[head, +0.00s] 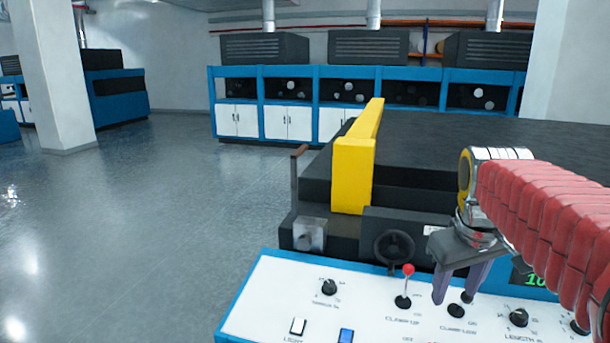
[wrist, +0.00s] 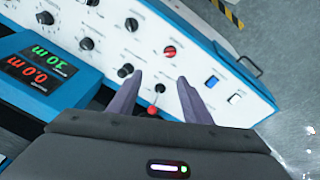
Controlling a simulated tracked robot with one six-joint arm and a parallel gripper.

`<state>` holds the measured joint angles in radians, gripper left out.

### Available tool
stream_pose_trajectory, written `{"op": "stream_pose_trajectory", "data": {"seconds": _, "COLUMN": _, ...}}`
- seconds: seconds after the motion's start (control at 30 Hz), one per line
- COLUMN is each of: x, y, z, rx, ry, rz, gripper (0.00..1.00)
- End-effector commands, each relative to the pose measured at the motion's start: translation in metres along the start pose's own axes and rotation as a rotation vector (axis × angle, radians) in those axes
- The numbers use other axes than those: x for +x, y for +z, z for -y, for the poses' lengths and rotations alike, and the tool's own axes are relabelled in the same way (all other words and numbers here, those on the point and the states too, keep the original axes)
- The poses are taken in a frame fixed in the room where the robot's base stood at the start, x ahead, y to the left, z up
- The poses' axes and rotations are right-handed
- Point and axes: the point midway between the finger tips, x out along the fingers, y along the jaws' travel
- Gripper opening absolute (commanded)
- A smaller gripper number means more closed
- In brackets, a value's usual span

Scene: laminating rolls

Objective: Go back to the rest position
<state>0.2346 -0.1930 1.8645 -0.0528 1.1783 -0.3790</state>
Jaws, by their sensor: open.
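My gripper (head: 457,285) is open, with two grey-purple fingers pointing down over the white control panel (head: 281,290). My red-sleeved arm reaches in from the right. In the wrist view my gripper (wrist: 160,88) shows its fingers spread apart. The lever with a red ball (head: 408,269) stands just left of the fingers in the head view. In the wrist view the red ball (wrist: 153,111) appears between the fingers, and I see no contact. A black knob (head: 456,310) sits close below the fingertips.
The panel carries several knobs, a white switch (head: 297,326) and a blue switch (head: 346,336). A display box (wrist: 38,67) shows red and green digits. A yellow bar (head: 354,172) and a handwheel (head: 394,248) stand behind the panel. Open floor (head: 190,190) lies to the left.

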Motion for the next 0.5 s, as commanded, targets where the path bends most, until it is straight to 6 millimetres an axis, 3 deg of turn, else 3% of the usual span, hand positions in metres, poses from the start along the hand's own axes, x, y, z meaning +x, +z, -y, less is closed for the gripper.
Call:
{"op": "stream_pose_trajectory", "data": {"seconds": 0.1, "x": -0.003, "y": 0.018, "z": 0.026, "rx": 0.021, "ry": -0.006, "rz": -0.034, "gripper": 0.45}}
{"op": "stream_pose_trajectory", "data": {"seconds": 0.5, "x": 0.008, "y": 0.083, "z": 0.096, "rx": 0.105, "ry": -0.043, "rz": -0.143, "gripper": 0.45}}
